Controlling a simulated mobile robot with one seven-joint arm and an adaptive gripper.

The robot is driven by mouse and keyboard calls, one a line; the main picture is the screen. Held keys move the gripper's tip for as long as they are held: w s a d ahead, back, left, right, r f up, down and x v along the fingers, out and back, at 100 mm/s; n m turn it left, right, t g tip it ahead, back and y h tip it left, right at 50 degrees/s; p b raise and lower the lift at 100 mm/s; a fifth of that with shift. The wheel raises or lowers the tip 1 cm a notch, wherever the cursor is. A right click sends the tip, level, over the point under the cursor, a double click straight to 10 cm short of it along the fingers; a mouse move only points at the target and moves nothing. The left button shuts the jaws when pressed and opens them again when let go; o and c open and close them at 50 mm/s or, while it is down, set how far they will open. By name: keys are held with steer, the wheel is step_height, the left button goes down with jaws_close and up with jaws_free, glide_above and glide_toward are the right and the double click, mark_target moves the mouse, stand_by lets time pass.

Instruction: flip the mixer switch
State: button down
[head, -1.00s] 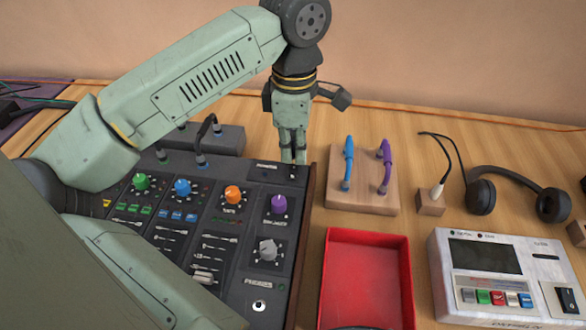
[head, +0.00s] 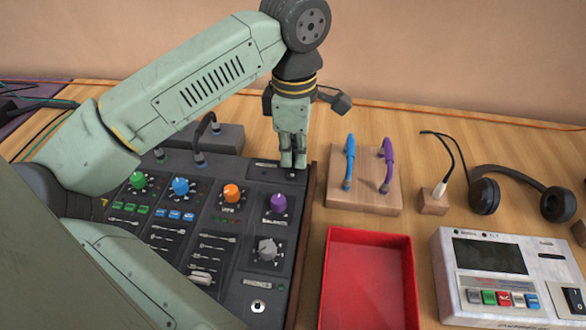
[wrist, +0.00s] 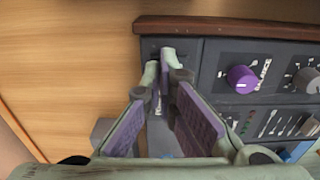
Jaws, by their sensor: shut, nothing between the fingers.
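The mixer (head: 225,250) is a dark console with coloured knobs on the wood table; it also shows in the wrist view (wrist: 215,60). My gripper (head: 293,166) is shut and empty, pointing down at the mixer's back right corner panel, behind the purple knob (head: 279,203). In the wrist view my fingertips (wrist: 160,60) are over that same corner panel, with the purple knob (wrist: 242,79) to their right. The switch itself cannot be made out clearly; my fingers cover part of that panel. I cannot tell whether they touch it.
A wooden block (head: 375,200) with blue and purple cables stands right of the mixer. A red tray (head: 366,240) lies in front of it. A white device (head: 500,275), headphones (head: 522,195) and a small wooden block (head: 434,201) are further right. A dark box (head: 225,140) sits behind the mixer.

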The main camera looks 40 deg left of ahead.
mark_target(293, 167)
steer(key=shift+f+b, duration=0.3)
steer(key=shift+f, duration=0.1)
steer(key=shift+r, duration=0.15)
steer(key=shift+r+p, duration=1.95)
steer(key=shift+r, duration=1.5)
steer(key=shift+s+f, duration=0.1)
